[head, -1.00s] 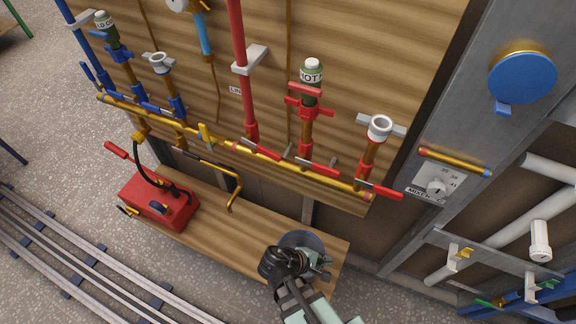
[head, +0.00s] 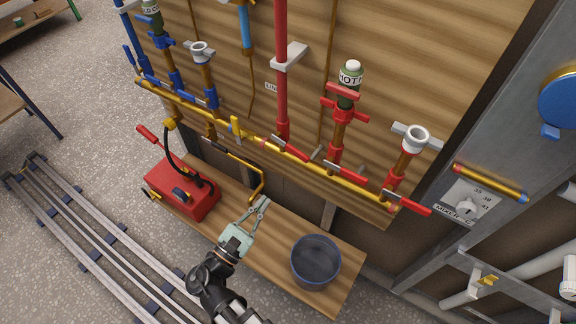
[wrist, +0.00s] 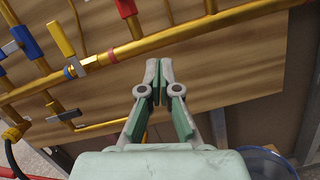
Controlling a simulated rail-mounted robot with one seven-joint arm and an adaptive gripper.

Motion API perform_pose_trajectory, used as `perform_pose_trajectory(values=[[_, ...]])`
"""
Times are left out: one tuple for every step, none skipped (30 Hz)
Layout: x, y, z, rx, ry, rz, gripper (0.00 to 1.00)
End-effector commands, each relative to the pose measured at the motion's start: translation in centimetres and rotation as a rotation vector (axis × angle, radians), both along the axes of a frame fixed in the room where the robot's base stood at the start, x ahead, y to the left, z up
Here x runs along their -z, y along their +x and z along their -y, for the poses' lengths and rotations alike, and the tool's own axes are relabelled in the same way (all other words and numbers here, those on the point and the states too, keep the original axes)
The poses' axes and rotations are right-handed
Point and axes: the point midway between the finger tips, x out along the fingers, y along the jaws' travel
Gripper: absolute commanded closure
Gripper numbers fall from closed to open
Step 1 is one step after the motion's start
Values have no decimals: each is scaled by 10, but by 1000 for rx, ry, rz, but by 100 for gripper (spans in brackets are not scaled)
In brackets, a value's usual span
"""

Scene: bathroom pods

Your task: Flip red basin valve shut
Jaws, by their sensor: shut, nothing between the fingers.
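Three red lever handles show along the brass manifold pipe (head: 250,139) in the head view: a left one (head: 290,149), a middle one (head: 345,171) and a right one (head: 408,203). All three slant roughly along the pipe, across their risers. I cannot tell which is the basin valve. My gripper (head: 264,204) is shut and empty, below the pipe and apart from the levers, over the wooden bench. In the wrist view its closed fingertips (wrist: 159,66) point up toward the brass pipe (wrist: 190,38). A red lever (wrist: 126,8) shows there at the top edge.
A dark bucket (head: 315,262) stands on the bench (head: 345,290) right of my gripper. A red pump box (head: 183,190) with a black hose sits at left. A bent brass pipe (head: 262,182) hangs close to my fingers. Blue levers (head: 160,85) are at left.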

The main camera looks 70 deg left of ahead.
Motion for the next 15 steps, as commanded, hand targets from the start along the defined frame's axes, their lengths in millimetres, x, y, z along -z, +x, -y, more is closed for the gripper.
perform_pose_trajectory(values=[[-1, 1, 0, 9, -17, 15, 100], [-1, 2, 0, 13, -26, 20, 100], [-1, 3, 0, 16, -34, 23, 100], [-1, 4, -1, 17, -38, 25, 100], [-2, 6, -2, 18, -39, 26, 100], [-3, 9, -3, 19, -39, 26, 100], [-3, 11, -5, 20, -39, 25, 100], [-4, 14, -7, 21, -39, 24, 100], [-5, 18, -9, 20, -39, 24, 100], [-6, 22, -12, 21, -39, 24, 100], [-8, 26, -14, 21, -39, 23, 100], [-9, 32, -18, 21, -39, 24, 100], [-11, 36, -21, 21, -39, 24, 100], [-12, 41, -24, 22, -38, 24, 100], [-14, 47, -28, 21, -39, 24, 100]])
